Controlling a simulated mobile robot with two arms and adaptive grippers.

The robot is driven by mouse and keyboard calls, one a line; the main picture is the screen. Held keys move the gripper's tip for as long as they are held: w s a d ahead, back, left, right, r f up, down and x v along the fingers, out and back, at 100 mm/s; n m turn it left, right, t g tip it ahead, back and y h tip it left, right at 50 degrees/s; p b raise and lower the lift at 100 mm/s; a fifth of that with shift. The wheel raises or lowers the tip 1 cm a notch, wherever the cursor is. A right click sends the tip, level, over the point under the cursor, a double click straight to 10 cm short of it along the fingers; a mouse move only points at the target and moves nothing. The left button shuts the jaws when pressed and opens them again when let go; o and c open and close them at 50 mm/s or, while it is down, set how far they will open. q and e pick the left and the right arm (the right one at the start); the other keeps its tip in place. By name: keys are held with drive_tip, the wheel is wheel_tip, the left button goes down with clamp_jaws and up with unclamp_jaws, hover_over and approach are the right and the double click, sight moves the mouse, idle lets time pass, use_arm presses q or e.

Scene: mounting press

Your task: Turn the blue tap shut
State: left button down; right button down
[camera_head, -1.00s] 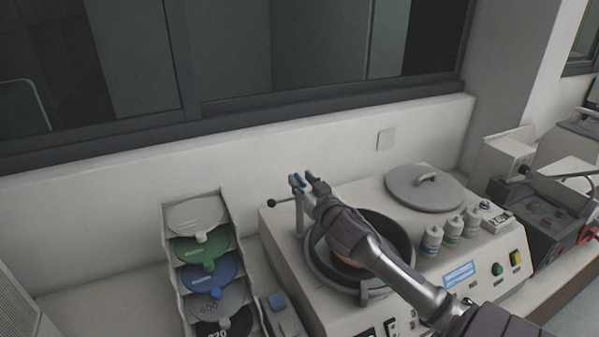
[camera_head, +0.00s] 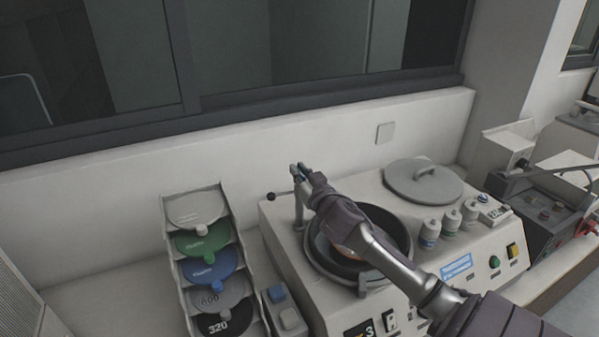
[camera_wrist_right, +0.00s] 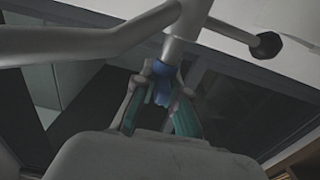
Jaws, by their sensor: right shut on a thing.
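The blue tap (camera_wrist_right: 164,84) sits on a grey post and pipe in the right wrist view. My right gripper (camera_wrist_right: 160,105) has its two fingers on either side of the blue tap and is shut on it. In the head view my right gripper (camera_head: 302,172) is at the top of the tap's post (camera_head: 300,212), at the back left of the polishing machine (camera_head: 280,225). The blue tap is mostly hidden by the fingers there, so its exact angle cannot be told. My left gripper is not in view.
A dark round bowl (camera_head: 395,228) lies under my right arm. A grey lid (camera_head: 440,182) and several small bottles (camera_head: 450,222) stand to the right. A rack of discs (camera_head: 180,290) stands to the left. A black-knobbed lever (camera_head: 271,196) sticks out beside the tap.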

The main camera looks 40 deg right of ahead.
drive_tip(key=m+h+b, duration=0.1)
drive_tip(key=m+g+h+b, duration=0.1)
drive_tip(key=h, duration=0.1)
drive_tip(key=shift+f, duration=0.25)
drive_tip(key=m+g+h+b, duration=0.3)
drive_tip(key=m+g+b, duration=0.1)
drive_tip(key=g+b, duration=0.1)
drive_tip(key=m+g+h+b, duration=0.3)
drive_tip(key=m+g+b, duration=0.1)
drive_tip(key=b, duration=0.4)
drive_tip(key=m+g+h+b, duration=0.3)
drive_tip(key=g+b, duration=0.3)
drive_tip(key=b, duration=0.1)
drive_tip(key=shift+m, duration=0.4)
drive_tip(key=m+g, duration=0.1)
drive_tip(key=g, duration=0.1)
drive_tip(key=m+g+b, duration=0.1)
drive_tip(key=shift+r+g+b, duration=0.2)
drive_tip(key=shift+g+b, duration=0.1)
drive_tip(key=shift+g, duration=0.1)
drive_tip(key=shift+m+g, duration=1)
drive_tip(key=shift+g, duration=0.3)
drive_tip(key=shift+g+y, duration=0.3)
drive_tip(key=c, duration=1.2)
unclamp_jaws()
